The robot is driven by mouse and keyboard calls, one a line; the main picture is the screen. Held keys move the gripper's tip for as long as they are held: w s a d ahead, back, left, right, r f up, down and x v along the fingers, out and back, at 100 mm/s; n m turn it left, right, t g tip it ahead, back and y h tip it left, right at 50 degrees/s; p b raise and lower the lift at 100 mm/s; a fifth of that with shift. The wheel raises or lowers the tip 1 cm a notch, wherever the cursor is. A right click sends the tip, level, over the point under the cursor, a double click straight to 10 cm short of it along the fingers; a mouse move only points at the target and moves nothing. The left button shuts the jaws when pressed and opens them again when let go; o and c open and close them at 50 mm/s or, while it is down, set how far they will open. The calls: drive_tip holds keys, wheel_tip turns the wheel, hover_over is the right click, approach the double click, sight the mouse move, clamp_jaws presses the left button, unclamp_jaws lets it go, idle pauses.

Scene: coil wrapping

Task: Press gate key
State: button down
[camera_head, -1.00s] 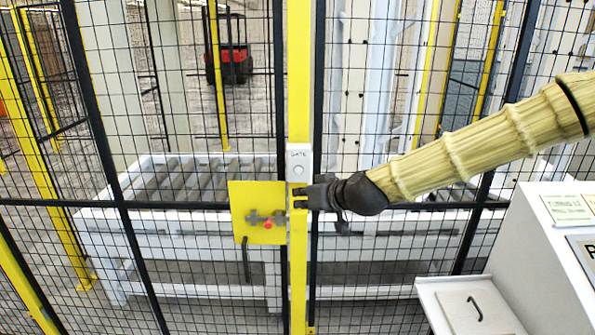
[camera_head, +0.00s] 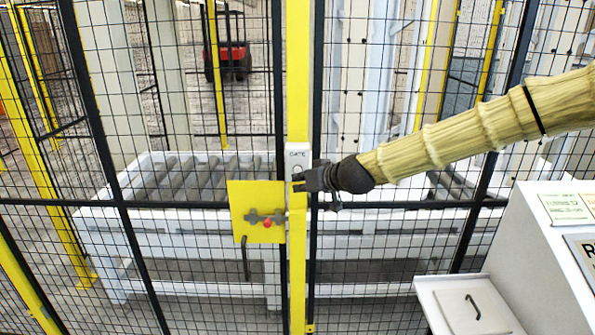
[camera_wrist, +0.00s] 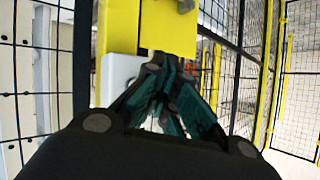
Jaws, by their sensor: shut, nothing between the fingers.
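The gate key box, a small white box (camera_head: 299,155) labelled GATE, is fixed to the yellow post (camera_head: 298,80). Its round button (camera_head: 297,169) shows low on its face, just above my gripper. My gripper (camera_head: 297,182) is shut and empty, its tips in front of the lower part of the box. In the wrist view the shut fingers (camera_wrist: 172,75) overlap the white box (camera_wrist: 118,76) and the yellow metal beside it. I cannot tell whether the fingertips touch the box.
A yellow latch plate (camera_head: 257,192) with a red knob (camera_head: 267,223) sits left of the post. Black mesh fence spans the view, with a roller conveyor (camera_head: 200,175) behind it. A white cabinet (camera_head: 545,250) with an open drawer (camera_head: 470,305) stands at the lower right.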

drive_tip(key=shift+w, duration=1.35)
idle(2.0)
drive_tip(key=shift+s, duration=0.15)
drive_tip(key=shift+s+b, duration=0.4)
drive_tip(key=shift+s, duration=0.25)
drive_tip(key=s, duration=0.5)
drive_tip(key=shift+b, duration=0.35)
idle(0.3)
idle(0.5)
